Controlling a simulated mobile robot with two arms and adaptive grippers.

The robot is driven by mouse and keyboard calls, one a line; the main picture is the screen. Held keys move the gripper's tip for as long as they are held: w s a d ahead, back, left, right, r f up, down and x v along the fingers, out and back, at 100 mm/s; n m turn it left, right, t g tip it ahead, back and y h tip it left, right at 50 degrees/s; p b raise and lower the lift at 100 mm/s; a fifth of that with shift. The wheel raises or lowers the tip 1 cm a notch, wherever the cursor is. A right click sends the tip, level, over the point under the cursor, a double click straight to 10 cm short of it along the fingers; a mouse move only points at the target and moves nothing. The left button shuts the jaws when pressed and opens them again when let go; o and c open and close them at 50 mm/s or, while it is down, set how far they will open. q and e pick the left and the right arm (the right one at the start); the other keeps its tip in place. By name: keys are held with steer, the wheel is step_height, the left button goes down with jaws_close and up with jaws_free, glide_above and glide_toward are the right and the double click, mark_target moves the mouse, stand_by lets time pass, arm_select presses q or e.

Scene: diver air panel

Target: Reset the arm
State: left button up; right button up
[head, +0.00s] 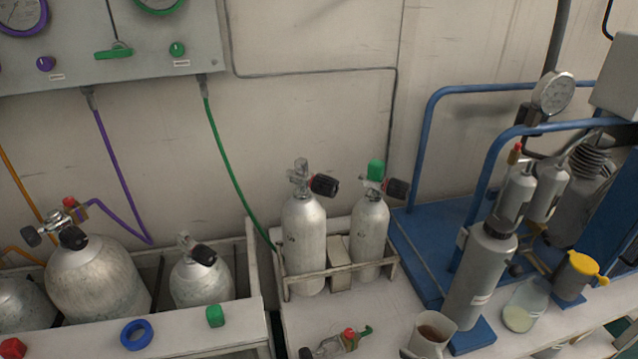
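Neither of my grippers shows in the head view, and no part of my arms can be made out. The air panel (140,60) is on the wall at the upper left, with gauges, a purple knob (46,63), a green knob (177,48) and a green lever handle (114,52). Two grey cylinders (304,240) (369,238) stand upright in a rack on the bench. The right one has a green cap (376,169) on its valve. A small fitting with a red knob and green hook (340,342) lies at the bench front.
Several cylinders (95,280) stand in the left rack. A blue ring (136,334) and a green cap (215,315) lie on its front ledge. A mug (430,335), a jar (525,308) and the blue compressor frame (430,240) crowd the right. A green hose (228,165) hangs from the panel.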

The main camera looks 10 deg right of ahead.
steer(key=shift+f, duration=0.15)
